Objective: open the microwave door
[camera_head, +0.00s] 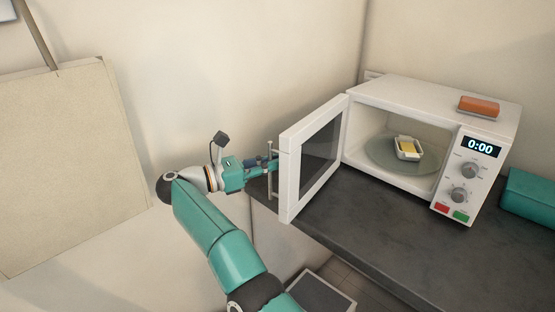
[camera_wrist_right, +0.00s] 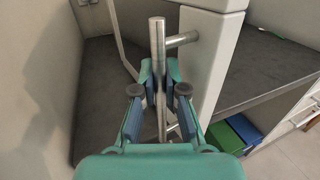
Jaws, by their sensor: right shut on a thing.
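The white microwave (camera_head: 436,125) stands on the dark counter. Its door (camera_head: 312,160) is swung wide open to the left, so the inside shows. The metal bar handle (camera_head: 270,170) is on the door's outer face. My right gripper (camera_head: 268,166) is shut on this handle. In the right wrist view the upright handle (camera_wrist_right: 158,62) runs between the two fingers of my right gripper (camera_wrist_right: 159,92), beside the white door edge (camera_wrist_right: 205,60). My left gripper is in neither view.
Inside the microwave, a dish with a yellow block (camera_head: 408,149) sits on the glass turntable (camera_head: 378,154). An orange-brown block (camera_head: 479,106) lies on top of the microwave. A teal box (camera_head: 530,196) is at the right. The counter (camera_head: 350,219) in front is clear.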

